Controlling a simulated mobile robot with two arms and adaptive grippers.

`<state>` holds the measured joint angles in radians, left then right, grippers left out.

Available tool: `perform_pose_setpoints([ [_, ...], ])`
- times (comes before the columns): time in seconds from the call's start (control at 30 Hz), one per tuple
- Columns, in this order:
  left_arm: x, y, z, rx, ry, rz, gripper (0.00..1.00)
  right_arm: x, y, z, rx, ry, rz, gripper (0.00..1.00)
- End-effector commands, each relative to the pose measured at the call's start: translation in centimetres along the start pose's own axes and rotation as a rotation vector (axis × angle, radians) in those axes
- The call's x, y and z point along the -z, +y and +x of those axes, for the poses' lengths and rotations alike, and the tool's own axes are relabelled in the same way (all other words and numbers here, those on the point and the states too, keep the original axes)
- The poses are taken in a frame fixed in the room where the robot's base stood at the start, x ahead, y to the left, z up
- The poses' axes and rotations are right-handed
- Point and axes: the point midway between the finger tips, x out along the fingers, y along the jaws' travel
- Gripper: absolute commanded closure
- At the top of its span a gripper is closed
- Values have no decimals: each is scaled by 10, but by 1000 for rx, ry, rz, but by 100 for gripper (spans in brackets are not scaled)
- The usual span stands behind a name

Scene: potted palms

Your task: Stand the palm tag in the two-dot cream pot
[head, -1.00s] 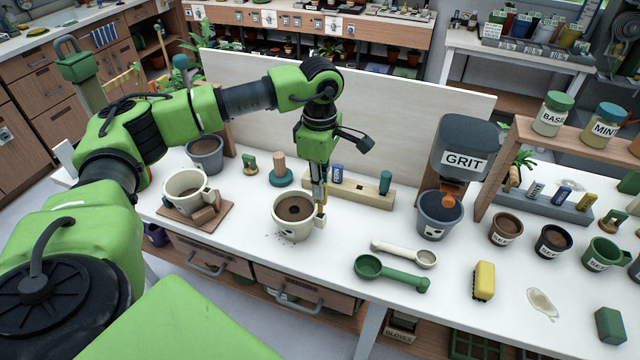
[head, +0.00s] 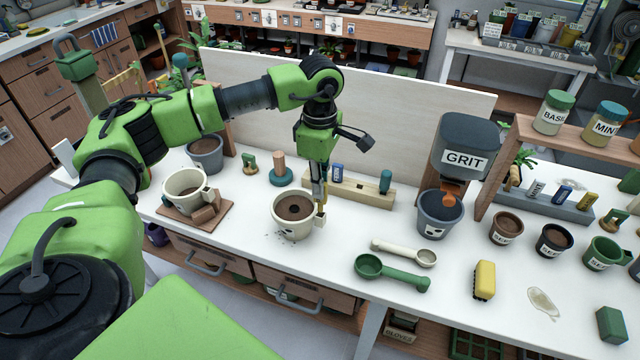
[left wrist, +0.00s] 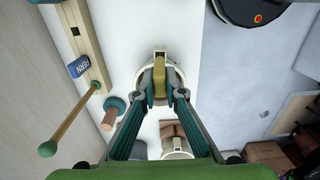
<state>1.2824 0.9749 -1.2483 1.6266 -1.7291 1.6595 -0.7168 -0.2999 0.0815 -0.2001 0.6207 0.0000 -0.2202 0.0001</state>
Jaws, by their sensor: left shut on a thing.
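A cream pot (head: 284,226) with dark soil, dark marks on its front and a handle on its right stands mid-table. Its marks are too small to count surely. My left gripper (head: 320,196) points down at the pot's right side. In the left wrist view my left gripper (left wrist: 160,96) is shut on a yellow-tan strip, the palm tag (left wrist: 159,78), lined up over the pot (left wrist: 140,78). I cannot tell whether the tag's lower end touches the pot or soil. A second cream pot (head: 174,201) stands at the left. My right gripper is not in view.
A wooden rack (head: 362,194) with a blue tag stands behind the pot. Cream and green scoops (head: 400,275) lie to the right, near a grit dispenser (head: 466,140) over a grey pot. The table in front is mostly clear.

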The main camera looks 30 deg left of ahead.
Motion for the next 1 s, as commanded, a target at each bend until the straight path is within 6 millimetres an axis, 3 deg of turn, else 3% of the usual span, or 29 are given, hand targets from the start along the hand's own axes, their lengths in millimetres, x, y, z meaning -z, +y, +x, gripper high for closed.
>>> perform_pose_setpoints([
  [0.27,0,0,2,0,0,0,100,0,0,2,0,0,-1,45],
  [1.0,0,0,31,0,0,0,100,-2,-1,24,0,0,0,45],
])
